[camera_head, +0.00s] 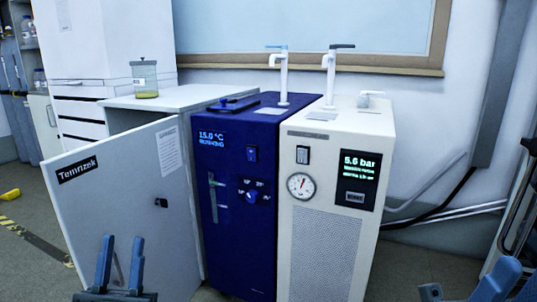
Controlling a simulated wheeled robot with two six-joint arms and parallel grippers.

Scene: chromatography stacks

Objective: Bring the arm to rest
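My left gripper (120,267) is at the bottom left, in front of the grey door marked "Temrizek" (110,195). Its two blue fingers point up and stand apart, with nothing between them. Blue parts of my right arm (497,280) show at the bottom right corner, cut off by the frame edge. Whether the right gripper is open or shut cannot be made out.
A dark blue unit (235,235) reading 15.0 °C and a white unit (320,245) reading 5.6 bar stand side by side ahead. A jar (145,82) sits on the grey cabinet (178,97). A yellow object (10,194) lies on the floor at left.

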